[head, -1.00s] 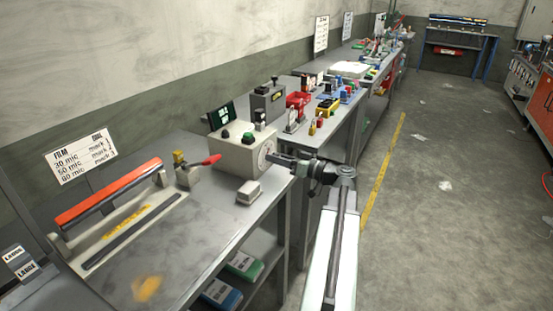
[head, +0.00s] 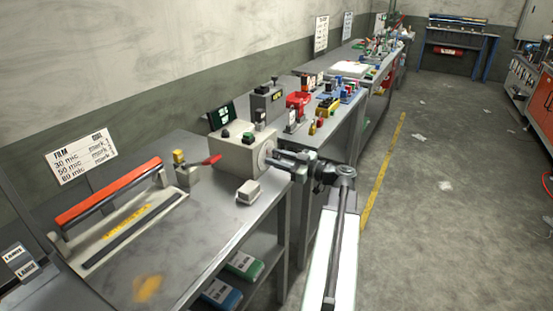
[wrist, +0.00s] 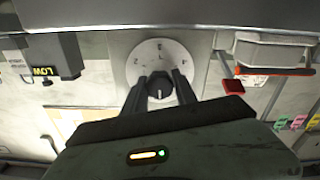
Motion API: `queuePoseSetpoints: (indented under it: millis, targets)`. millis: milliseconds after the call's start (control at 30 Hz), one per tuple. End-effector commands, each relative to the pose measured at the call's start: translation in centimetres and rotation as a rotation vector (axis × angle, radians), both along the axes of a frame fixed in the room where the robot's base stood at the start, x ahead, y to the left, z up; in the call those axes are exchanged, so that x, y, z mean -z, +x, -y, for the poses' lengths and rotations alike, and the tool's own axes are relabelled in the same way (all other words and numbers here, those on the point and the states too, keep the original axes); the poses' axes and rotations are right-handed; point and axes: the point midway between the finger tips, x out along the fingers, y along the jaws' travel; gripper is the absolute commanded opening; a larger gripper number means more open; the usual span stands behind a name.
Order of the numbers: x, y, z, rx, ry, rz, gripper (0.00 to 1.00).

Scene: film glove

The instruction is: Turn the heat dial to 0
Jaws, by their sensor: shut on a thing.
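The heat dial is a pale round disc with dark marks around a dark knob; its face shows in the wrist view (wrist: 150,55). In the head view the dial (head: 264,156) is on the right face of a beige control box (head: 238,155) and is partly covered by my gripper. My gripper (wrist: 160,88) has its two dark fingers on either side of the knob, shut on it. In the head view my gripper (head: 276,158) reaches the dial from the right.
A sealer with a red-orange bar (head: 110,190) and a red-handled lever (head: 205,161) stand on the grey bench (head: 190,235). A small pale block (head: 248,190) lies before the box.

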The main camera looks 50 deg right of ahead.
Motion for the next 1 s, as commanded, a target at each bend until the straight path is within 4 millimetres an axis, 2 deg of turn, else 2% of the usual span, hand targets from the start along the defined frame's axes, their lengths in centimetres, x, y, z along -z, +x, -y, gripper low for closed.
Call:
queuePoseSetpoints:
  millis: [400, 433, 500, 833, 1000]
  targets:
    - [0.2, -0.1, -0.1, -0.004, -0.01, -0.004, 0.0]
    - [0.2, -0.1, -0.1, -0.004, -0.01, -0.004, 0.36]
    - [0.2, -0.1, -0.1, -0.003, -0.009, -0.004, 0.55]
    - [0.1, -0.2, 0.0, -0.001, -0.007, -0.001, 0.55]
    - [0.1, -2.8, 0.6, 0.001, -0.007, 0.0, 0.55]
